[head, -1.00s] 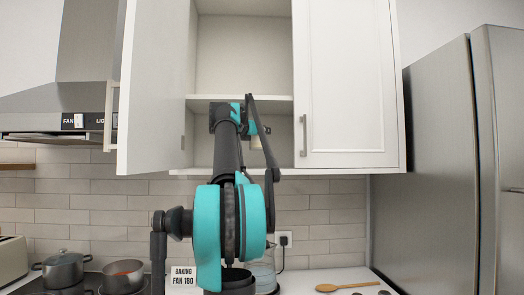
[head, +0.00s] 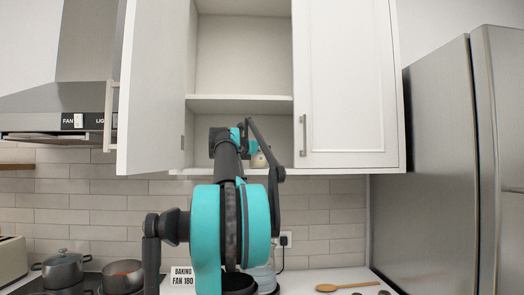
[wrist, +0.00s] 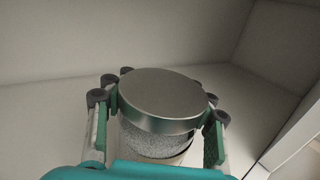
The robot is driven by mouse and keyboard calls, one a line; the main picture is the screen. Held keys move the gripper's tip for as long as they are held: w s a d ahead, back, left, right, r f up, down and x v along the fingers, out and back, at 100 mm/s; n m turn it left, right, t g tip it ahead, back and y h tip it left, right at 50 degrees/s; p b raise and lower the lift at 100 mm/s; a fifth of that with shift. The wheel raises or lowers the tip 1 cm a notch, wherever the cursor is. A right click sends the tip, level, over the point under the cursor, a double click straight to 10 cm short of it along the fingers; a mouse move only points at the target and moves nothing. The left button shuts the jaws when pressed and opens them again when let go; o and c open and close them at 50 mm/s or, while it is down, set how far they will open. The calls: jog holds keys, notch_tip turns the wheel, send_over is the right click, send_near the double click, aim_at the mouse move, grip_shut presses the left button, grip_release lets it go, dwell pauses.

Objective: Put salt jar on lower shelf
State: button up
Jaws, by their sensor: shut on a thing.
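The salt jar (wrist: 160,104) has a round metal lid and a clear body with grainy white contents in the wrist view. My gripper (wrist: 158,118) is shut on it, with fingers on both sides just below the lid. In the head view a small pale part of the jar (head: 258,160) shows beside my arm, low in the open cabinet. The lower shelf (head: 200,169) is the cabinet's bottom board, under the middle shelf board (head: 240,104). My arm hides most of the jar, and I cannot tell whether its base touches the board.
The left cabinet door (head: 155,90) stands open and the right door (head: 345,85) is shut. Pale cabinet walls surround the jar, with bare space behind it. Below are a kettle (head: 262,277), pots (head: 62,270) and a wooden spoon (head: 345,286).

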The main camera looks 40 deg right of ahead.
jog(key=shift+f, duration=0.1)
jog(key=o, duration=1.6)
jog(key=shift+o, duration=0.2)
jog(key=shift+s+a, duration=0.1)
jog(key=shift+a, duration=0.05)
jog(key=v, duration=1.1)
jog(key=shift+s+a, duration=0.15)
jog(key=shift+a, duration=0.15)
